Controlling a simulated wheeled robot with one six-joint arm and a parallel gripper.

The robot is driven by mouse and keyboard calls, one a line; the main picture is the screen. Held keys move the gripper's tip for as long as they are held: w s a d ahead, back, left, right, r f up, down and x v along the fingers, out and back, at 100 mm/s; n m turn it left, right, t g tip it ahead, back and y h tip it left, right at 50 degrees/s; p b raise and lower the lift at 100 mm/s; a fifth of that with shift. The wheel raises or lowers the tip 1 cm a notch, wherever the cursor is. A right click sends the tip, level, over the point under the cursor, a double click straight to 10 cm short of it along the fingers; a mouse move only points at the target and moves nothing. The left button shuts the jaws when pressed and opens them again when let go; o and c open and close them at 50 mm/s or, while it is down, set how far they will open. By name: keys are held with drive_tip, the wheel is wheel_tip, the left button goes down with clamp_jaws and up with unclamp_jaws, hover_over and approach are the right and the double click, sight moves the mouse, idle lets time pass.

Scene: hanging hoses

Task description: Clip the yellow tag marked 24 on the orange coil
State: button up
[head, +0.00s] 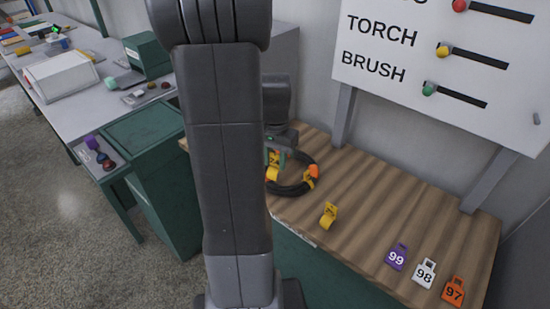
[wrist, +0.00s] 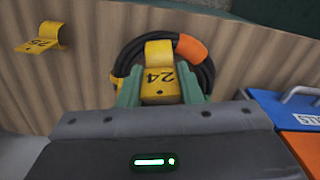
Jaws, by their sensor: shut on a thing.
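The yellow tag marked 24 (wrist: 158,54) is between the green fingers of my gripper (wrist: 160,86) in the wrist view, and the gripper is shut on it. The tag's curled end overlaps the black hose coil (wrist: 206,72), which has an orange band (wrist: 190,49). I cannot tell whether the curl grips the hose or only lies in front of it. In the head view, the coil (head: 292,191) lies on the wooden bench, with my gripper (head: 274,160) at its left part. A yellow bit shows beside the left finger; what it is is unclear.
A yellow tag marked 25 (wrist: 42,38) lies on the bench, also in the head view (head: 328,215). Tags 99 (head: 397,257), 98 (head: 425,273) and 97 (head: 454,291) lie at the bench's right. A sign board (head: 440,60) stands behind. Blue and orange panels (wrist: 290,105) show at the wrist view's right.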

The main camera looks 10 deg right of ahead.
sight(275, 166)
drive_tip(key=shift+f+b, duration=1.25)
drive_tip(key=shift+f, duration=0.55)
drive_tip(key=shift+f, duration=0.35)
drive_tip(key=shift+f+b, duration=0.75)
drive_tip(key=shift+b, duration=0.05)
drive_tip(key=shift+f+b, duration=0.5)
drive_tip(key=shift+f, duration=0.25)
idle(0.3)
drive_tip(key=o, duration=1.1)
drive_tip(key=shift+c, duration=0.2)
drive_tip(key=shift+r, duration=0.1)
